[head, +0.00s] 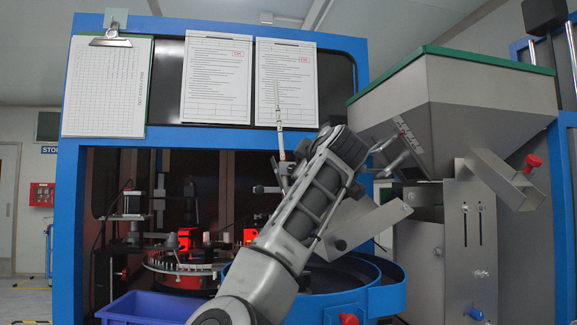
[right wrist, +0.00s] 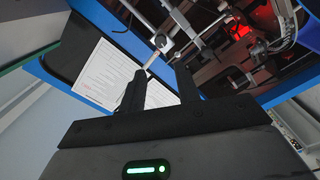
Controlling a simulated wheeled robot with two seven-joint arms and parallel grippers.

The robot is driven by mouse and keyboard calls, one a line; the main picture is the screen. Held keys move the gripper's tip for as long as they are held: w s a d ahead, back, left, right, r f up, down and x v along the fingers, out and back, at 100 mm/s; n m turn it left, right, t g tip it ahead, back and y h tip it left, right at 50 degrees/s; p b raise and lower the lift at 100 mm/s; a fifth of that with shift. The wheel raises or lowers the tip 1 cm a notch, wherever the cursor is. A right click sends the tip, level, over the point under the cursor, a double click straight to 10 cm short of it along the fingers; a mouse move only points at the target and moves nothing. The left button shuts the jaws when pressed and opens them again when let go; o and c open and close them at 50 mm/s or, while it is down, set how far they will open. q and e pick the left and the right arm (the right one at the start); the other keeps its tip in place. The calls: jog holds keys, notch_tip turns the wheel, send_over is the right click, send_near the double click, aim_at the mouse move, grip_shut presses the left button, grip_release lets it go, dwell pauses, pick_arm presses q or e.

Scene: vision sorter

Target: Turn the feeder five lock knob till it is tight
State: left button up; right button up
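My right gripper (right wrist: 161,72) shows in the right wrist view with its two dark fingers apart. A thin rod with a round end (right wrist: 161,42) shows in the gap beyond the fingertips; I see no contact. In the head view my right arm rises across the middle and its fingers cannot be made out. A red knob (head: 533,161) is on the bracket at the right of the hopper. I cannot tell which is feeder five's. My left gripper is out of view.
The steel hopper (head: 480,100) with a green rim stands at the right. The blue machine frame (head: 72,200) carries a clipboard (head: 107,85) and paper sheets. A blue bin (head: 150,308) is at the lower left. The blue-rimmed bowl (head: 390,295) is behind my arm.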

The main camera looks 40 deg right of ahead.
aim_at(292, 168)
jog(key=p+x, duration=0.5)
jog(key=x, duration=0.7)
jog(key=shift+w+d+p, duration=0.25)
jog(key=shift+w+p, duration=0.15)
jog(key=shift+w, duration=0.15)
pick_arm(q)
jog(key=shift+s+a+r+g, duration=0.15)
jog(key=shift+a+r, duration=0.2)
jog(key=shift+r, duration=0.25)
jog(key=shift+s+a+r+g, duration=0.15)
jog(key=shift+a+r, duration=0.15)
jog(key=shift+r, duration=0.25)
pick_arm(e)
jog(key=shift+f, duration=0.1)
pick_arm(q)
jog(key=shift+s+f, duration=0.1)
pick_arm(e)
grip_shut()
